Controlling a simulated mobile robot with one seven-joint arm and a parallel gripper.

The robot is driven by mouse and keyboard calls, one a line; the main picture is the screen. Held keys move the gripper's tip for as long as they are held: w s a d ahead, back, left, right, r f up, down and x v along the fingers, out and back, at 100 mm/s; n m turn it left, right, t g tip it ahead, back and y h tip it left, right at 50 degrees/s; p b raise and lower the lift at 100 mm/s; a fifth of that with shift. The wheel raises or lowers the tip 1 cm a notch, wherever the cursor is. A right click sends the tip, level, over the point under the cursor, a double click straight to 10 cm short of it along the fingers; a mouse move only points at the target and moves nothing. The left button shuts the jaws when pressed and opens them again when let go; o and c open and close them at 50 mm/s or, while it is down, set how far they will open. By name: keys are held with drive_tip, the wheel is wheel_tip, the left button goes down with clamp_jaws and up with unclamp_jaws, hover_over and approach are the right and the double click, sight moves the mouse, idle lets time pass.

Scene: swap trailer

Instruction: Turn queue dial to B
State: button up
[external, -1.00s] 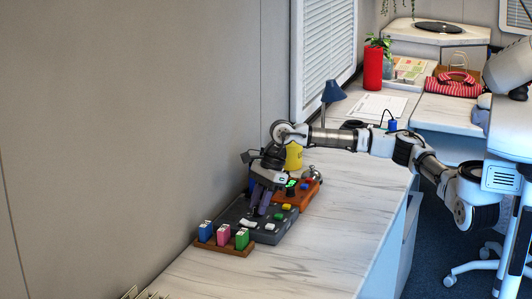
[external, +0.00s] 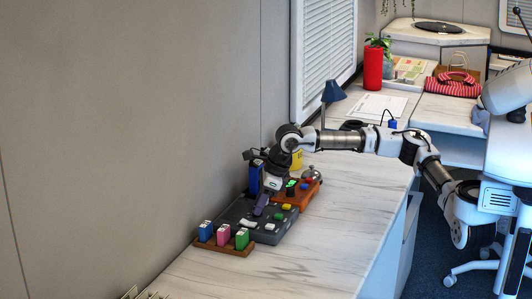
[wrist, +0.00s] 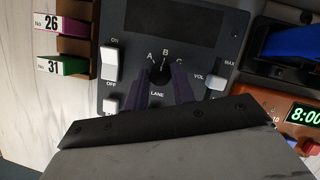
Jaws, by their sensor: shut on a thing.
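The queue dial (wrist: 158,72) is a black knob on a dark grey panel (wrist: 118,27), in the upper middle of the wrist view. The letters A, B and C are printed in an arc above it, and LANE below it. The knob's white mark seems to point up, near B. My gripper (wrist: 163,88) is shut on the dial, with a dark finger on each side of it. In the external view my gripper (external: 262,208) reaches down onto the grey console (external: 285,228); the dial is hidden there.
The panel also has a white ON/OFF switch (wrist: 110,64) and a VOL slider (wrist: 216,82). A rack with number tags (external: 224,247) stands at the near end. An orange base with a green clock display (wrist: 303,114) is on the right.

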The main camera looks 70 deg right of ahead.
idle(0.4)
drive_tip(key=o, duration=1)
drive_tip(key=shift+r, duration=0.1)
drive_tip(key=v, duration=1.3)
drive_tip(key=shift+r, duration=0.3)
drive_tip(key=shift+s+a, duration=0.1)
